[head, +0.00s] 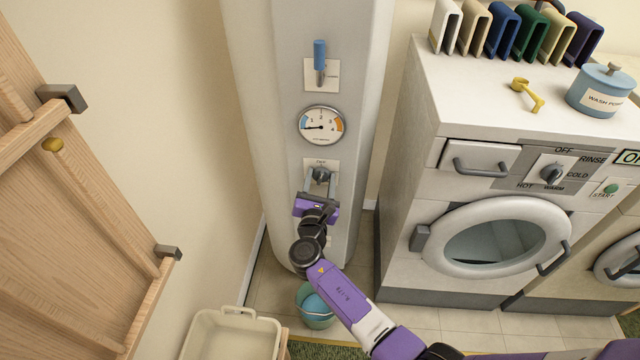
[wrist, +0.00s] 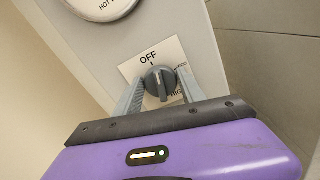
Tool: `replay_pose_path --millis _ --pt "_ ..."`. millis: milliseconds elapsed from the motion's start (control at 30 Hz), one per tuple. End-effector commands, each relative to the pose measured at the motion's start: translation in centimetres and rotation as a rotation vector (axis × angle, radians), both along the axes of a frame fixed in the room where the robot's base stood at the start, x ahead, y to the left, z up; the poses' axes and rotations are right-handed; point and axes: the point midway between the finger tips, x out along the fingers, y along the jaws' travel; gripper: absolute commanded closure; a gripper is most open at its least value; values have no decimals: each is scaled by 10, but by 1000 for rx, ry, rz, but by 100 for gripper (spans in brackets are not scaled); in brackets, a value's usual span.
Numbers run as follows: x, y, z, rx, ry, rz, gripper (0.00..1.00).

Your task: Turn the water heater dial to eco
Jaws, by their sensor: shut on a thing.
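The white water heater (head: 270,100) stands upright in the middle of the head view. Its dark grey dial (wrist: 159,83) sits on a white label plate (wrist: 176,52) in the wrist view, with OFF at the top and ECO at the right; a lower mark is partly hidden by a finger. The dial's pale pointer line looks roughly in line with OFF. My gripper (wrist: 158,92) has one finger on each side of the dial and is shut on it. In the head view, my gripper (head: 320,186) covers the lower part of the dial plate.
Above the dial are a round gauge (head: 320,125) and a blue-handled lever (head: 320,60). A washing machine (head: 470,200) stands to the right. A green bucket (head: 316,318) and cream bin (head: 230,335) sit on the floor below.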

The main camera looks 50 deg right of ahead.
Motion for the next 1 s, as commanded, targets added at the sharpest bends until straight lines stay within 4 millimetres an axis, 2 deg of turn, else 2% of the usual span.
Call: replay_pose_path --millis 33,1000 --pt "0 0 -5 26 -36 -1 93" --pt "-3 -2 -8 573 -736 0 93"
